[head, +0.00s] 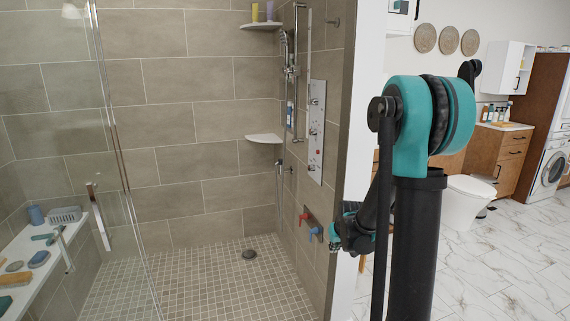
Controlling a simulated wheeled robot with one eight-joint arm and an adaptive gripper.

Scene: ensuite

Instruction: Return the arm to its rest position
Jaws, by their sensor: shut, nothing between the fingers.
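My arm (425,120), teal and black, rises at the right of the head view and folds down at the elbow. My gripper (337,240) is at the lower end of the folded arm, left of the black upright column and close in front of the shower wall's edge. It is small and dark in the picture. It is shut and holds nothing. Part of the forearm is hidden behind the column.
A tiled shower with a glass door (110,150) lies at the left. Red and blue valve handles (307,225) are on its wall, left of my gripper. A bench (50,255) holds several bath items. A toilet (467,200) and marble floor (500,270) lie right of my arm.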

